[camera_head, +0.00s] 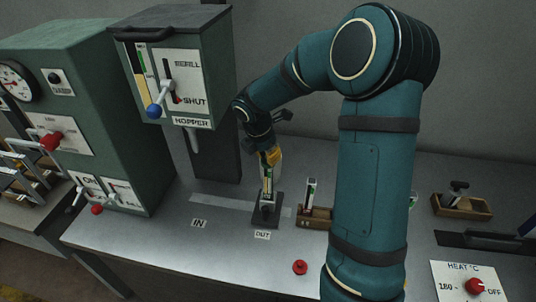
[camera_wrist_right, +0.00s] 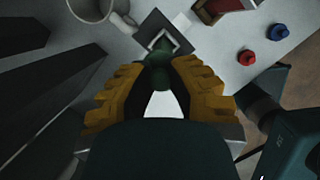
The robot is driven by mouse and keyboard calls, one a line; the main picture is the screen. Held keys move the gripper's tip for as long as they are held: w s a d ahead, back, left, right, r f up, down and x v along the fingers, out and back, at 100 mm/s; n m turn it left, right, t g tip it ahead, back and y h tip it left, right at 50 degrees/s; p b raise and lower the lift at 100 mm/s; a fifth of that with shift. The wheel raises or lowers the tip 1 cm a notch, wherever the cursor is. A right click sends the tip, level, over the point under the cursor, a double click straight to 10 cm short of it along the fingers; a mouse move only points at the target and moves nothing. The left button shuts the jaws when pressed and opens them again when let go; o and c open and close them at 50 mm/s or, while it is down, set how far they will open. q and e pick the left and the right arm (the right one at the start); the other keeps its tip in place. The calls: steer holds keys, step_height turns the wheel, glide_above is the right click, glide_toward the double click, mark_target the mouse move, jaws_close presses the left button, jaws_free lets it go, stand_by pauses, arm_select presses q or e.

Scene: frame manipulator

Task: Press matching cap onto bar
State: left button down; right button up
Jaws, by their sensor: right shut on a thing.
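A tall slim bar (camera_head: 267,183) with a light and green face stands upright in a dark square holder (camera_head: 266,213) by the OUT label. My right gripper (camera_head: 269,157) is shut on its upper part. In the right wrist view, the yellow fingers (camera_wrist_right: 160,98) close around a dark green piece (camera_wrist_right: 158,75) above the square holder (camera_wrist_right: 163,43). A red cap (camera_head: 300,267) lies loose on the table; it also shows in the right wrist view (camera_wrist_right: 246,57), beside a blue cap (camera_wrist_right: 277,32). The blue cap is hidden in the head view. My left gripper is out of view.
The hopper (camera_head: 181,83) with a blue-knobbed lever stands behind left. A wooden tray (camera_head: 316,222) with an upright piece sits right of the holder, near my arm. A heat panel (camera_head: 468,283) is at front right. The front middle of the table is mostly clear.

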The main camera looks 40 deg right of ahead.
stand_by(0.4)
steer(key=o, duration=1.4)
steer(key=shift+r, duration=0.1)
steer(key=shift+r+p, duration=2.15)
steer(key=shift+r, duration=1.25)
jaws_close()
